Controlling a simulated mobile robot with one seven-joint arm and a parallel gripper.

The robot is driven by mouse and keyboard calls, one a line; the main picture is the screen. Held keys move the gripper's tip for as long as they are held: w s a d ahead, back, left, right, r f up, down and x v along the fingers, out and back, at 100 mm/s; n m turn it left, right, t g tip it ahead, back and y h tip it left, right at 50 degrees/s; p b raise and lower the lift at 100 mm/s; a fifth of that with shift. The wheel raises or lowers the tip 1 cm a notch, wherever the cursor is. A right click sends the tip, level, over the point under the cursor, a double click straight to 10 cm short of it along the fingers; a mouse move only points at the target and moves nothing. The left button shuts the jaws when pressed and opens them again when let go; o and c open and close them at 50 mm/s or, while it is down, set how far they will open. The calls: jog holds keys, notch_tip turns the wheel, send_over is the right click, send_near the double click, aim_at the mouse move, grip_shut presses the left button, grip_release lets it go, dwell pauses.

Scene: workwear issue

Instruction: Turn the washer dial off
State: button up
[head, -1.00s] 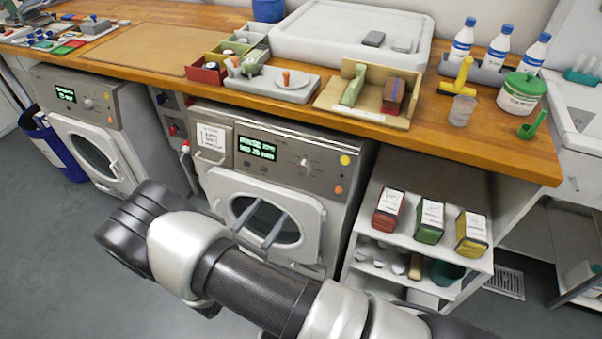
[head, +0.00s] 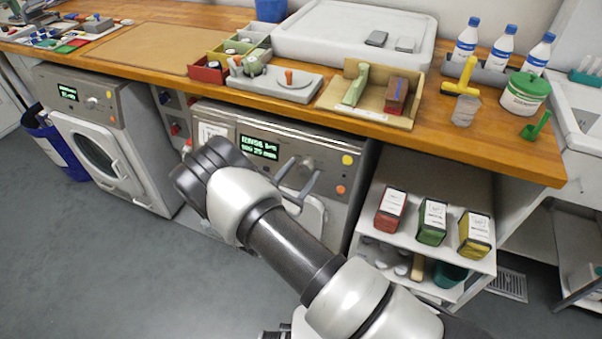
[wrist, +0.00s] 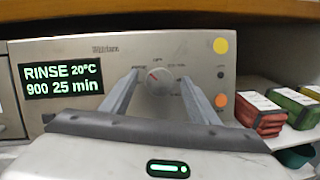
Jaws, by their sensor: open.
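The washer (head: 225,127) stands under the counter, and its panel fills the wrist view. Its lit display (wrist: 62,80) reads RINSE 20°C, 900, 25 min. My gripper (wrist: 158,79) is open, with one finger on each side of the dial. Contact with the dial cannot be told. In the head view my gripper (head: 305,165) is at the panel, and my arm hides much of the washer door.
A yellow button (wrist: 220,45) and an orange button (wrist: 221,100) sit right of the dial. The wooden counter (head: 440,140) overhangs the panel. A shelf with red (head: 391,209), green and yellow boxes stands right. Another washer (head: 95,145) is left.

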jog(key=shift+w, duration=0.1)
jog(key=c, duration=1)
jog(key=shift+c, duration=0.2)
jog(key=shift+m+b, duration=0.35)
jog(key=shift+m, duration=0.15)
jog(key=m+g+h+b, duration=0.1)
jog(key=m, duration=0.2)
jog(key=shift+f+m+b, duration=0.1)
jog(key=shift+m+b, duration=0.2)
jog(key=shift+b, duration=0.1)
jog(key=m+g+b, duration=0.1)
jog(key=m, duration=0.1)
jog(key=m+g+b, duration=0.1)
jog(key=m, duration=0.2)
jog(key=shift+m+h, duration=0.3)
jog(key=shift+r, duration=0.2)
jog(key=o, duration=1)
